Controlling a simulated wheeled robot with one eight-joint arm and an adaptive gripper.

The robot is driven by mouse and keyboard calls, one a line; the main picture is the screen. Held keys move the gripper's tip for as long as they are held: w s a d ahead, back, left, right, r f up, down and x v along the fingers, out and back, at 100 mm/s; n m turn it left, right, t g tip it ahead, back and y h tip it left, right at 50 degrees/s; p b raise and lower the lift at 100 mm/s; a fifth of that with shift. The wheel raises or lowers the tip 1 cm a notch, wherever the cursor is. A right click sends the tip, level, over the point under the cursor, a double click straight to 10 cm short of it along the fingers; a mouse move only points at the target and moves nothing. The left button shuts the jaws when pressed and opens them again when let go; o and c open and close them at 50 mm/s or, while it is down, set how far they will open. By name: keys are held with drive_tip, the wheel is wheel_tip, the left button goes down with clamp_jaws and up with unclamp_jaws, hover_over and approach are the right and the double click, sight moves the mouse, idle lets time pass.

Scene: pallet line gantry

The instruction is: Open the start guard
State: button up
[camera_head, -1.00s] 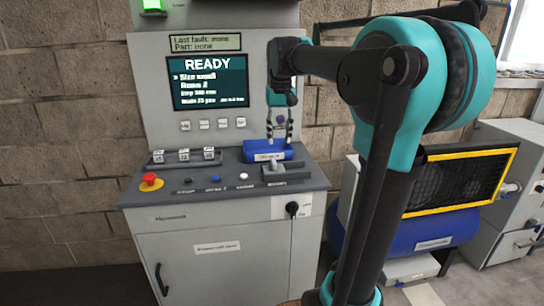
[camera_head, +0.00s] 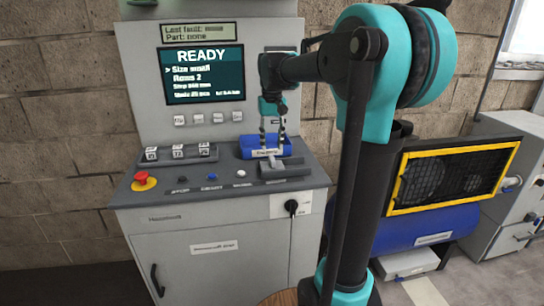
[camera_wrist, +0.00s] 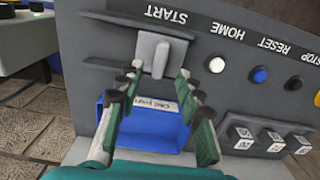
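The start guard (camera_head: 285,168) is a small grey cover with a raised tab at the right of the sloped control panel, and it lies down flat. In the wrist view the guard (camera_wrist: 160,52) sits beside the START label, its tab pointing toward my gripper. My gripper (camera_head: 272,150) hangs over the panel just behind the guard. In the wrist view my gripper (camera_wrist: 160,74) is open, with one fingertip on each side of the tab. Whatever lies under the guard is hidden.
A blue tray (camera_head: 248,142) with a white label stands behind the guard, beneath my fingers. A red stop button (camera_head: 141,178), blue button (camera_head: 212,177) and white button (camera_head: 241,173) line the panel. The screen (camera_head: 204,75) reads READY.

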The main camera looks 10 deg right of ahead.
sight(272, 157)
drive_tip(key=shift+f, duration=2.65)
drive_tip(key=shift+c, duration=0.5)
clamp_jaws()
